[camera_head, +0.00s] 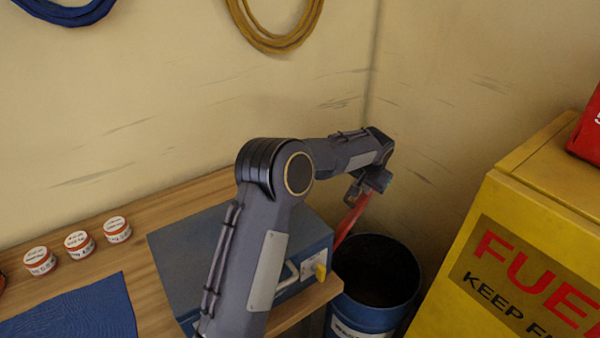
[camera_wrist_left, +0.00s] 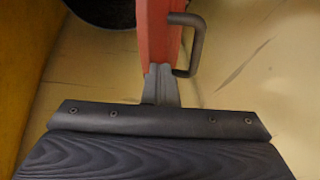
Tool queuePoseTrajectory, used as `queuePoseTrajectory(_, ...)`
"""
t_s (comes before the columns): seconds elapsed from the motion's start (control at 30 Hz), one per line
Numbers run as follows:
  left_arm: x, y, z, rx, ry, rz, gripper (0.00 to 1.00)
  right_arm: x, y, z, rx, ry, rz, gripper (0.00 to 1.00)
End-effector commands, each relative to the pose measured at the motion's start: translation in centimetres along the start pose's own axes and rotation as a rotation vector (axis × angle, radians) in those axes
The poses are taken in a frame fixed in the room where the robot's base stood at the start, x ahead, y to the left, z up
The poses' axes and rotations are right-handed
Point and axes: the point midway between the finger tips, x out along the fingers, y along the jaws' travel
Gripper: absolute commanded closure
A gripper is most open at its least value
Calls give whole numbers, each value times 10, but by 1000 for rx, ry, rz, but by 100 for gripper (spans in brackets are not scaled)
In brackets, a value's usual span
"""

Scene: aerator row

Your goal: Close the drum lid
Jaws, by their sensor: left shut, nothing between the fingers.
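The blue drum (camera_head: 372,318) stands open beyond the bench's right end, with its dark inside showing. The red drum lid (camera_head: 351,218) is raised, seen nearly edge-on at the drum's left rim. In the left wrist view the lid (camera_wrist_left: 158,35) is a red strip with a dark bar handle (camera_wrist_left: 190,45) on its right. My left gripper (camera_head: 368,186) is at the lid's upper end, partly hidden by my arm. In the wrist view its fingers (camera_wrist_left: 161,82) are shut, empty, and overlap the lid's near end; I cannot tell if they touch. My right gripper is out of view.
A yellow fuel cabinet (camera_head: 540,265) stands close to the drum's right. A blue metal box (camera_head: 190,255) sits on the wooden bench (camera_head: 160,215) under my left arm. Several small jars (camera_head: 79,244) and a blue mat (camera_head: 80,310) lie further left. Walls close in behind.

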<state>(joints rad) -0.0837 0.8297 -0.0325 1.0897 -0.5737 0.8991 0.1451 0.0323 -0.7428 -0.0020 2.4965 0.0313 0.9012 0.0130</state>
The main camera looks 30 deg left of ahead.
Motion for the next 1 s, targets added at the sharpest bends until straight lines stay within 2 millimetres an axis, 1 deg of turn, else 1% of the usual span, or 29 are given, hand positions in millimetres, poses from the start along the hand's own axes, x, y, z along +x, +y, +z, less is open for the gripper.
queuePoseTrajectory(0.03,8,25,0,31,-7,-39,100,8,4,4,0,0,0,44)
queuePoseTrajectory(0.2,23,75,-2,83,-28,-170,100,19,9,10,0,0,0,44)
queuePoseTrajectory(0.43,43,123,-2,77,-29,-171,100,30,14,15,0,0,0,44)
queuePoseTrajectory(0.6,54,144,0,74,-30,-169,100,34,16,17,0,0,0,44)
queuePoseTrajectory(0.7,58,152,0,74,-30,-168,100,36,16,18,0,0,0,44)
queuePoseTrajectory(0.83,61,156,1,73,-30,-168,100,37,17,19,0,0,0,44)
queuePoseTrajectory(1.0,62,158,0,72,-30,-168,100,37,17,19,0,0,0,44)
